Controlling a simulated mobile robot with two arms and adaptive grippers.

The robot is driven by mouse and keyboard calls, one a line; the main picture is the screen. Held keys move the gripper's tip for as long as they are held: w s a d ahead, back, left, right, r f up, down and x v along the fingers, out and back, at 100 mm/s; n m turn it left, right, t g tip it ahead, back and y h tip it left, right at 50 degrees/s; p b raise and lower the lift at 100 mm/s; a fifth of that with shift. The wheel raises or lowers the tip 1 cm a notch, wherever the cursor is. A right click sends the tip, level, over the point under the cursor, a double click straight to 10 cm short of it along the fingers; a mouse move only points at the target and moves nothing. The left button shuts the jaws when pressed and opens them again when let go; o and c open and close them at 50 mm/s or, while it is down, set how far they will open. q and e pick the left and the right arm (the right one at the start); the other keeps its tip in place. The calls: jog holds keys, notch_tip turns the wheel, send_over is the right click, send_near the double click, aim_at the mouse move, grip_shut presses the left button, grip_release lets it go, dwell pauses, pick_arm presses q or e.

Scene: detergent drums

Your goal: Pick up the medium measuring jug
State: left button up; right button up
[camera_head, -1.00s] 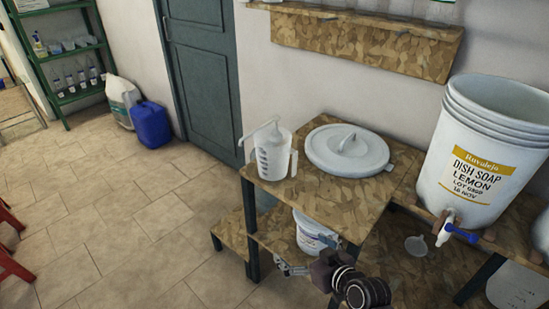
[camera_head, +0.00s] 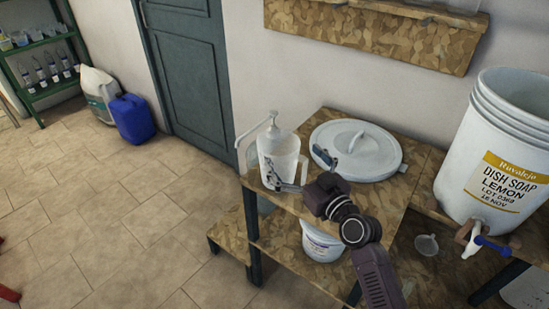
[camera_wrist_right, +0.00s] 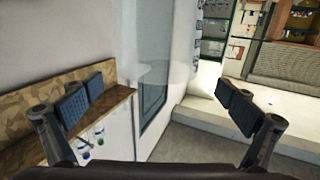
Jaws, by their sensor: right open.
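The measuring jug (camera_head: 279,150) is translucent white, with dark marks on its side and a handle on its right. It stands upright near the left end of the wooden stand (camera_head: 375,195), with a white pump spout (camera_head: 256,127) rising behind it. In the head view my right gripper (camera_head: 298,168) is open at the jug's handle side, one finger overlapping the jug's lower front and the other to its right. I cannot tell whether they touch. In the right wrist view the fingers (camera_wrist_right: 160,105) are wide apart; the jug is not clearly made out there. My left gripper is not in view.
A round grey-white lid (camera_head: 355,150) lies right of the jug. A large dish soap drum (camera_head: 500,150) with a tap stands further right. A small white tub (camera_head: 321,243) sits on the lower shelf. A wooden wall shelf (camera_head: 375,35) hangs above. Floor at left is open.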

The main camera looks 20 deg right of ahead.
aim_at(280, 145)
jog(key=shift+w+a+r, duration=0.1)
jog(key=shift+w, duration=0.4)
jog(key=shift+w+a+r, duration=0.15)
jog(key=shift+w, duration=0.4)
jog(key=x, duration=0.2)
jog(key=p+x, duration=0.1)
jog(key=x, duration=0.1)
jog(key=shift+f, duration=0.3)
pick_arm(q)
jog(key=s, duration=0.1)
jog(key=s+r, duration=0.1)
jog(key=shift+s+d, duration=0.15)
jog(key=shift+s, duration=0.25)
pick_arm(e)
jog(key=c, duration=1.5)
